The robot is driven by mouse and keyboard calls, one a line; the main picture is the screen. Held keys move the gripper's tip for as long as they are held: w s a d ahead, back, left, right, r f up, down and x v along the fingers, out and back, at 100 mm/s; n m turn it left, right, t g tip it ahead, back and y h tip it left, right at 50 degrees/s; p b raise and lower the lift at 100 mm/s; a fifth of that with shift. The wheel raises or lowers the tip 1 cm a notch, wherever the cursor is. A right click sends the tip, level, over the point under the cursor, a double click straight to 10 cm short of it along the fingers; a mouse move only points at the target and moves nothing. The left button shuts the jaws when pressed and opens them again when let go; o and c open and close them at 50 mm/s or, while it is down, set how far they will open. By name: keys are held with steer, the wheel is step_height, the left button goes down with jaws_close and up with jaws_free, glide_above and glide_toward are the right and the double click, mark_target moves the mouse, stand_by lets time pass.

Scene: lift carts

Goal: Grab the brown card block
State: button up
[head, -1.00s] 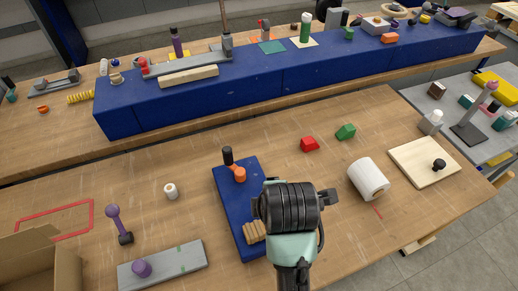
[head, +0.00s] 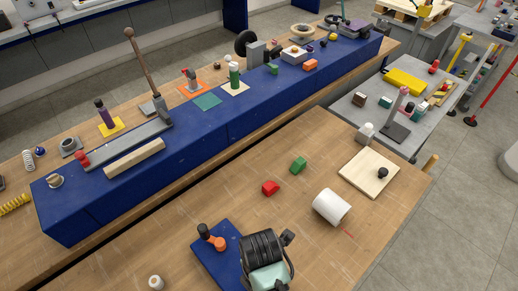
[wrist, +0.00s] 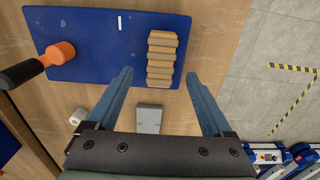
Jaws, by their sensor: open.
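A light brown ribbed block (wrist: 162,58), which appears to be the card block, lies on a blue board (wrist: 108,70) in the wrist view. My gripper (wrist: 159,74) is open above the board, its two blue-grey fingers apart, one on each side of the block's near end in the picture. Whether the fingers are down at the block's height I cannot tell. In the head view, my gripper's black wrist (head: 265,252) covers the near part of the blue board (head: 215,262) and hides the ribbed block.
An orange and black handle (wrist: 58,54) lies on the board's left part. A red block (head: 270,187), a green block (head: 298,165) and a white roll (head: 332,207) sit on the table beyond. A small dark brown block (head: 386,101) sits on the grey cart (head: 402,136).

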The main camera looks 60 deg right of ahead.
steer(key=shift+w+f, duration=0.1)
steer(key=shift+f, duration=0.8)
steer(key=shift+s+d+f+p, duration=0.15)
steer(key=shift+f+p, duration=0.2)
steer(key=shift+f, duration=0.8)
steer(key=shift+s+f+p, duration=0.1)
steer(key=shift+f+p, duration=0.25)
steer(key=shift+f, duration=0.8)
steer(key=shift+c, duration=0.2)
jaws_close()
steer(key=shift+r, duration=0.15)
